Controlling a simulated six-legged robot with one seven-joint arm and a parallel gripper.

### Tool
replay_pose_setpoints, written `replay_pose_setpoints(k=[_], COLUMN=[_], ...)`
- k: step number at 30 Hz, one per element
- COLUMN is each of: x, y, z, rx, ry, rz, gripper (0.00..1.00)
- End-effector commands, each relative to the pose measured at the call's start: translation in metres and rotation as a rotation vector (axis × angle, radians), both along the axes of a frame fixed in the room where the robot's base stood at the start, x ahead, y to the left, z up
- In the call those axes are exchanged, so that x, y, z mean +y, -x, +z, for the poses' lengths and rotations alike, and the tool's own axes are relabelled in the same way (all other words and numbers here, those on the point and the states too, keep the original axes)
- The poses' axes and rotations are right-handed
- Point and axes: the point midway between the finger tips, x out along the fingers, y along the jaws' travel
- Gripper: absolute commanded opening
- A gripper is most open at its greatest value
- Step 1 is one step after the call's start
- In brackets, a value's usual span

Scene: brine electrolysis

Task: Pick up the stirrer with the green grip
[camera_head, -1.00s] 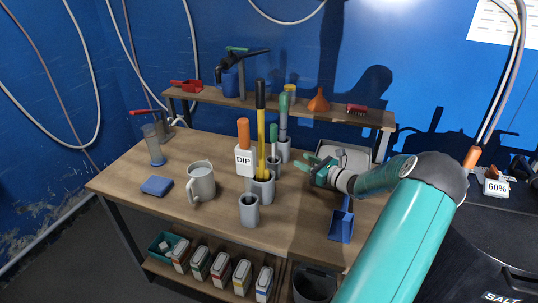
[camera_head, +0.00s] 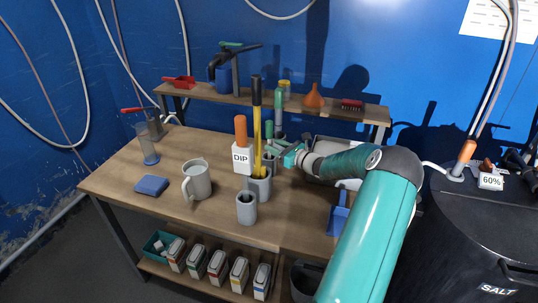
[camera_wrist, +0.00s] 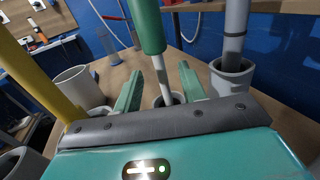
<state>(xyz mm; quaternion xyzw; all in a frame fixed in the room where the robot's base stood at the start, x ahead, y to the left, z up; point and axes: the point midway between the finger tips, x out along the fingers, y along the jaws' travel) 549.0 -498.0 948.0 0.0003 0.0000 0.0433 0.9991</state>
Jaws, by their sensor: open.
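The stirrer with the green grip (camera_head: 269,130) stands upright in a small grey holder among other tools, mid-table. In the wrist view its green grip (camera_wrist: 148,25) rises above a thin grey shaft, which enters the dark opening of a holder (camera_wrist: 170,100). My gripper (camera_head: 281,148) is just right of the stirrer in the head view. In the wrist view my gripper (camera_wrist: 159,75) is open, with one green finger on each side of the shaft, below the grip. I cannot tell whether either finger touches it. The stirrer's lower end is hidden.
A yellow-shafted tool (camera_head: 257,125) and an orange-handled tool (camera_head: 240,130) stand close left. A grey rod (camera_wrist: 235,35) stands in a holder close right in the wrist view. A raised shelf (camera_head: 320,103) runs behind.

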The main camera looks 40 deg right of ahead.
Motion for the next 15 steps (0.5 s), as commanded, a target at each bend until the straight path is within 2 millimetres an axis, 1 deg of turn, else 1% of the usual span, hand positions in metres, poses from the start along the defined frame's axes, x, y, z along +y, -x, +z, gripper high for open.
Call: replay_pose_setpoints(k=[1, 3, 6, 13, 14, 15], x=[0.001, 0.002, 0.003, 0.003, 0.003, 0.003], y=[-0.009, -0.021, -0.033, -0.035, -0.035, -0.035], z=[-0.001, -0.001, -0.001, -0.001, -0.001, -0.001], rx=[-0.001, -0.001, 0.001, 0.001, 0.001, 0.001], ry=[0.0, 0.0, 0.001, 0.001, 0.001, 0.001], rz=[0.001, 0.001, 0.0, -0.001, -0.001, -0.001], gripper=[0.41, 0.41, 0.41, 0.41, 0.37, 0.29])
